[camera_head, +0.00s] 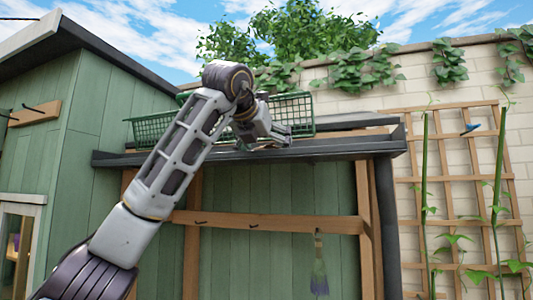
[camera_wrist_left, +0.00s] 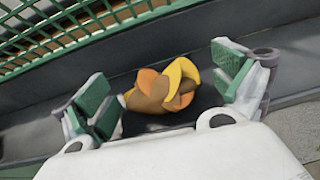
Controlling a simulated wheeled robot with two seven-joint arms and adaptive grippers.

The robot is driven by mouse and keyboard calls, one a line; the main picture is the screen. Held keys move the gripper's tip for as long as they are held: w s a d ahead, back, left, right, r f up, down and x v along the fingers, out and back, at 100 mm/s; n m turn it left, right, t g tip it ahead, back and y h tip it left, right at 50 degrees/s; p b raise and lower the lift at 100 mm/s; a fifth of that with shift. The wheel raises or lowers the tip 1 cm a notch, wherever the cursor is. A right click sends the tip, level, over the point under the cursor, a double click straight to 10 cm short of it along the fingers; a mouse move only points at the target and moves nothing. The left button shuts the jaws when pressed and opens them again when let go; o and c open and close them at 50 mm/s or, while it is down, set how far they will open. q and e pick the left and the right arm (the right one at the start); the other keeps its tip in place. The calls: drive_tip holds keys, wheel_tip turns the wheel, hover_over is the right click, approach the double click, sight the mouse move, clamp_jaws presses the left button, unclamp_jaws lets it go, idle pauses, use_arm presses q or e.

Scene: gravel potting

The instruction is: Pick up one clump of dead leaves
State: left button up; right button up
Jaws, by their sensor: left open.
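A clump of dead leaves (camera_wrist_left: 165,88), brown, orange and yellow, lies in the dark gutter (camera_wrist_left: 205,35) in the left wrist view. My left gripper (camera_wrist_left: 165,98) is open, with one green-padded finger on each side of the clump. I cannot tell whether the fingers touch it. In the head view my left gripper (camera_head: 277,134) is at the gutter (camera_head: 330,149) along the roof edge, and the clump is not visible there. My right gripper is in neither view.
A green wire basket (camera_head: 295,112) stands on the roof just behind the gutter; its mesh (camera_wrist_left: 70,30) is close to the fingers in the wrist view. A brush (camera_head: 319,268) hangs from a wooden rail below. A trellis (camera_head: 455,190) stands against the brick wall at right.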

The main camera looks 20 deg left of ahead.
use_arm(q)
drive_tip(key=shift+c, duration=0.4)
drive_tip(key=c, duration=1)
drive_tip(key=shift+r, duration=0.15)
drive_tip(key=shift+s+r+b, duration=0.2)
drive_tip(key=shift+r+b, duration=0.05)
drive_tip(key=shift+b, duration=0.1)
drive_tip(key=shift+r, duration=3.05)
drive_tip(key=shift+s, duration=0.9)
drive_tip(key=s+b, duration=0.5)
drive_tip(key=s, duration=1.2)
drive_tip(key=shift+s+a, duration=0.35)
drive_tip(key=shift+s, duration=0.05)
